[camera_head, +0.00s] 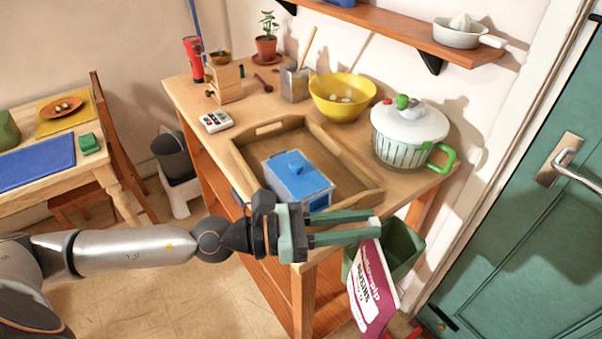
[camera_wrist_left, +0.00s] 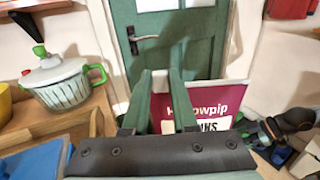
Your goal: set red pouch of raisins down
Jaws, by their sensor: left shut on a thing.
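The red pouch of raisins (camera_head: 373,288) is dark red and white with printed lettering. It hangs tilted from the fingertips of my left gripper (camera_head: 376,227), in front of the workbench's right corner. My left gripper is shut on its top edge. In the left wrist view the pouch (camera_wrist_left: 200,106) shows at and behind the fingertips (camera_wrist_left: 160,76), its lower part hidden. A dark jointed part with green pieces, seemingly my right gripper (camera_wrist_left: 262,130), shows at the right of that view; its jaws are unclear.
The wooden workbench (camera_head: 263,104) holds a wooden tray (camera_head: 243,157) with a blue lidded box (camera_head: 300,180), a yellow bowl (camera_head: 341,98) and a white-lidded pot (camera_head: 409,130). A dark green bin (camera_head: 405,245) stands behind the pouch. A green door (camera_head: 530,220) is at right.

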